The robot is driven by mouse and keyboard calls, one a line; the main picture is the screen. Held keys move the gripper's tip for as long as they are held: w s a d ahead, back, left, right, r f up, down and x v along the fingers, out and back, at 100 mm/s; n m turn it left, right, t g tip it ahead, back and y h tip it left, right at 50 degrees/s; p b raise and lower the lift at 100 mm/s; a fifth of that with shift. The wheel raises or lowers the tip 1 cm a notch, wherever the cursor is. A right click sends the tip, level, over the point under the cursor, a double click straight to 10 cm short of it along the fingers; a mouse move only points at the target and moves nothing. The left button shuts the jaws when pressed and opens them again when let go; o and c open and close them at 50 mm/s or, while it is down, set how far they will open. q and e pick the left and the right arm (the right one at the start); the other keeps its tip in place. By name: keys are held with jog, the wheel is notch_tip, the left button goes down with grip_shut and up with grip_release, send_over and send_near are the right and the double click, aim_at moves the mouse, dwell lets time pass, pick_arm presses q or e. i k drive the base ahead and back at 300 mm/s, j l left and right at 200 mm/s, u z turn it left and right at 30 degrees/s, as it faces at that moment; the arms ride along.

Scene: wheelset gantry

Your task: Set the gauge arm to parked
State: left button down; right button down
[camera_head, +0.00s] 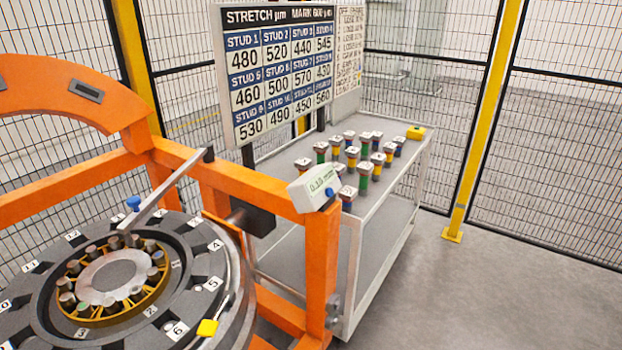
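The gauge arm is a light grey flat bar (165,190) in the left half of the head view. It runs from a dark pivot post (208,154) at the orange gantry rail down to the left, over the wheel disc. A blue knob (133,202) stands near its lower end, close to the ring of studs (110,285). Whether its tip touches a stud cannot be told. A white gauge readout (314,187) with a blue button sits on the orange frame corner; its digits are too small to read surely. Neither gripper shows.
The orange gantry frame (322,260) surrounds the dark numbered wheel disc (190,275), with a yellow block (207,328) on its rim. Mesh fence closes the back; floor at right is clear.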

aim_at(206, 152)
jog(key=i+l+u, duration=0.25)
jog(key=l, duration=0.3)
jog(key=i+l+u, duration=0.25)
jog(key=l, duration=0.4)
jog(key=i, duration=0.05)
